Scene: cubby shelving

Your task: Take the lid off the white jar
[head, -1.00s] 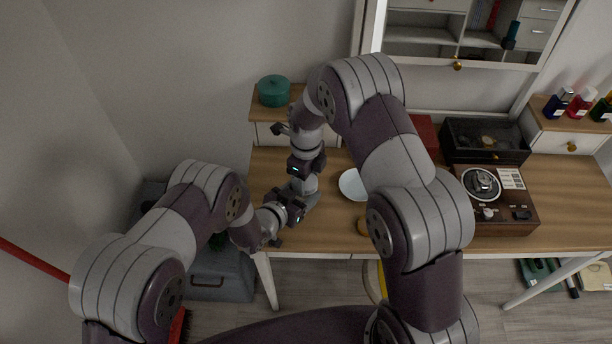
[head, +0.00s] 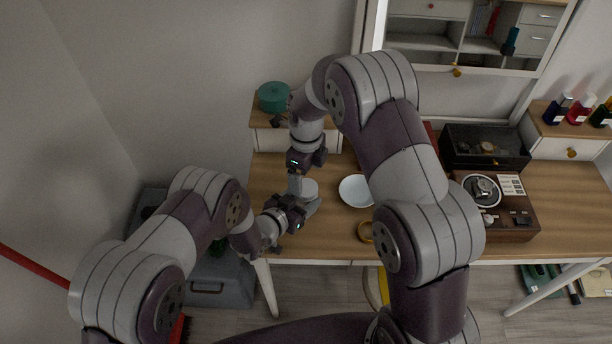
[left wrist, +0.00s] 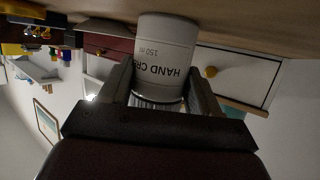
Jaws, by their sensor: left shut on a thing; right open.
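The white jar (left wrist: 168,50), printed with hand cream text, stands at the wooden tabletop, which shows along the top of the upside-down left wrist view. A ridged grey band (left wrist: 158,101) shows at its end between my fingers; I cannot tell whether it is the lid. My left gripper (left wrist: 160,88) is shut on the jar, one finger on each side. In the head view the jar's pale round top (head: 310,188) shows beside my left gripper (head: 312,205). My right gripper (head: 295,184) is open, pointing down just left of that top; whether it touches is unclear.
A dark open box (head: 485,147) and a record player (head: 497,205) stand farther right. A green pot (head: 273,97) sits on the small cabinet behind.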

